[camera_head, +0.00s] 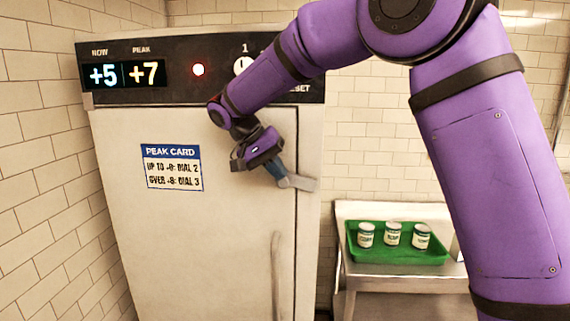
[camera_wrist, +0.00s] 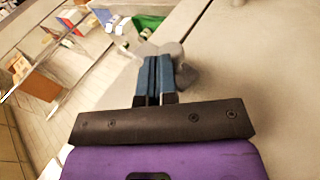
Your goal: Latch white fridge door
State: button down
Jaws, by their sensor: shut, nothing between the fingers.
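The white fridge door (camera_head: 200,235) fills the left of the head view and looks about flush with the cabinet; I cannot tell whether it is fully seated. A pale grey latch lever (camera_head: 302,184) sits at the door's right edge, pointing right across the seam. My gripper (camera_head: 281,179) is at the lever's left end, with its blue fingers together and nothing between them. In the wrist view the shut fingers (camera_wrist: 160,80) reach the grey latch (camera_wrist: 180,70), overlapping it in the picture; contact is not certain. The fingers hide part of the latch.
A long door handle (camera_head: 276,275) stands below my gripper. The panel (camera_head: 180,75) shows NOW +5, PEAK +7 and a red light; my arm covers part of its dial. A peak card (camera_head: 173,167) is on the door. A green tray (camera_head: 400,257) with three jars stands right.

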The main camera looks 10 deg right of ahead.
jog(key=shift+w+a+f, duration=0.1)
jog(key=shift+a+f, duration=0.15)
jog(key=shift+f, duration=0.25)
jog(key=shift+w+a+f, duration=0.1)
jog(key=shift+a+f, duration=0.1)
jog(key=shift+f, duration=0.35)
